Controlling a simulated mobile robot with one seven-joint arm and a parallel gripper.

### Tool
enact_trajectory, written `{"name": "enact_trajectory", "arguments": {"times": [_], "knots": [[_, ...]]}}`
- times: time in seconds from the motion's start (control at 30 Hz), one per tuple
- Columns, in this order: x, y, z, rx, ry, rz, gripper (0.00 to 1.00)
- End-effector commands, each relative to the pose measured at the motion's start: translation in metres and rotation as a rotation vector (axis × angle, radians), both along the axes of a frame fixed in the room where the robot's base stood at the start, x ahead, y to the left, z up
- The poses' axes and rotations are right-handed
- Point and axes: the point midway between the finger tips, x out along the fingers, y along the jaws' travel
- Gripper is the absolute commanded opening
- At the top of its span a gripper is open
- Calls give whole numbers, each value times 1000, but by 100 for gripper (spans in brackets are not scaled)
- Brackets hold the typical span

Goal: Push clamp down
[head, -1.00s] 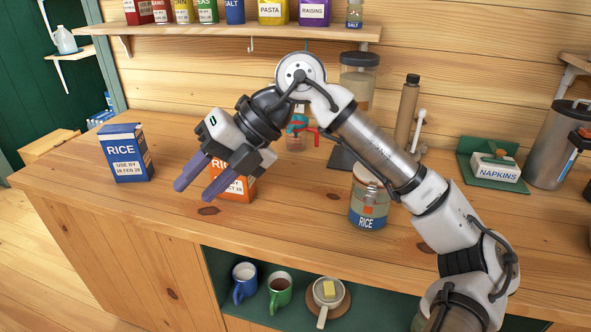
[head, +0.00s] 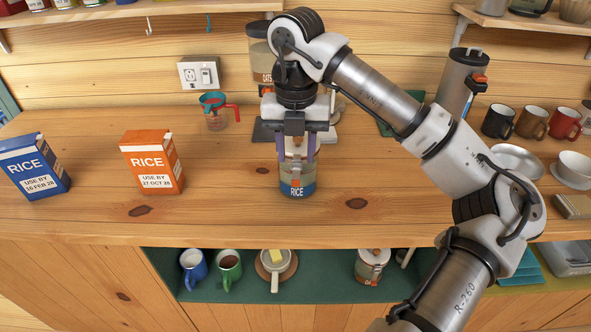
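A glass jar labelled RICE (head: 297,188) stands upright on the wooden counter, with pale contents and an orange mark on its label. Its lid and clamp are mostly hidden by my gripper, and I cannot tell the clamp's position. My gripper (head: 297,155) points straight down at the top of this jar. Its two purple fingers are apart, at the left and right of the lid area. A small orange-red part shows between them. I cannot tell whether the fingers touch the jar.
A blue rice box (head: 33,168) and an orange rice box (head: 152,163) stand to the left. A measuring cup (head: 214,111) and a larger jar (head: 262,60) are behind. Several mugs (head: 530,122) stand at right. A shelf below holds a clamp jar (head: 371,266). Counter right of the rice jar is clear.

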Motion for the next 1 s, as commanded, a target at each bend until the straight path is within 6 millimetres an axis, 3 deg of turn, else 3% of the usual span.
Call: {"name": "enact_trajectory", "arguments": {"times": [0.33, 0.77, 1.0], "knots": [[0, 0, -55, 2, 1, 1, 38], [0, 0, -66, 1, -1, 2, 38], [0, 0, -66, 1, -1, 2, 7]]}}
